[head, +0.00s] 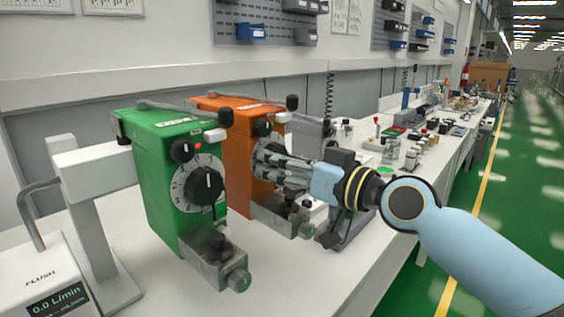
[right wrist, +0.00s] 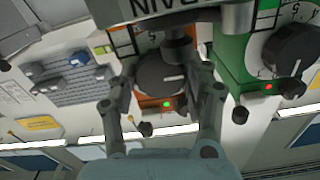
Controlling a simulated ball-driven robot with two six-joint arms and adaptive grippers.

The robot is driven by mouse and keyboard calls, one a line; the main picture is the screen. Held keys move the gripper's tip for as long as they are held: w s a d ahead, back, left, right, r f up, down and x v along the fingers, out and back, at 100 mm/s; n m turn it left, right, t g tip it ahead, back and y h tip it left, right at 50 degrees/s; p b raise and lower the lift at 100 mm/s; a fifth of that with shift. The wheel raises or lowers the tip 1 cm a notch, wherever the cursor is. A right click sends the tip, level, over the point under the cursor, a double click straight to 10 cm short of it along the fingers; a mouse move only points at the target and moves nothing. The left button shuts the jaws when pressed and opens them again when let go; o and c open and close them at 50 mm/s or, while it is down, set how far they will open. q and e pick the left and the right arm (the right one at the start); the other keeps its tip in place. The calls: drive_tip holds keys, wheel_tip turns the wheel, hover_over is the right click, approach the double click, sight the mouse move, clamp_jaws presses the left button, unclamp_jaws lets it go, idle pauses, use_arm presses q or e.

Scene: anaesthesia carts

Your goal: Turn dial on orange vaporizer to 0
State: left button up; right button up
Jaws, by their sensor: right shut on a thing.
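The orange vaporizer (head: 237,140) stands on the bench behind and to the right of a green one. It also shows in the right wrist view (right wrist: 150,102), upside down. My right gripper (head: 265,160) is at its front, with its fingers on both sides of the dark round dial (right wrist: 162,72), shut on it. In the head view the fingers cover most of this dial, and I cannot read its setting. A green light (right wrist: 167,104) glows by the dial. My left gripper is not in view.
The green vaporizer (head: 165,210) is close on the left, with its own black dial (head: 206,185) and a red light. A white flush unit (head: 50,285) stands at the front left. Small bottles and items (head: 415,150) fill the bench further right.

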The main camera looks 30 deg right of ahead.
drive_tip(key=m, duration=0.4)
drive_tip(key=shift+m, duration=0.3)
drive_tip(key=m, duration=0.3)
drive_tip(key=shift+m+p, duration=0.3)
drive_tip(key=m, duration=0.4)
drive_tip(key=shift+y, duration=0.3)
drive_tip(key=shift+m+p, duration=0.45)
drive_tip(key=shift+m, duration=1.25)
drive_tip(key=o, duration=1.2)
drive_tip(key=shift+c, duration=0.2)
drive_tip(key=shift+s, duration=0.15)
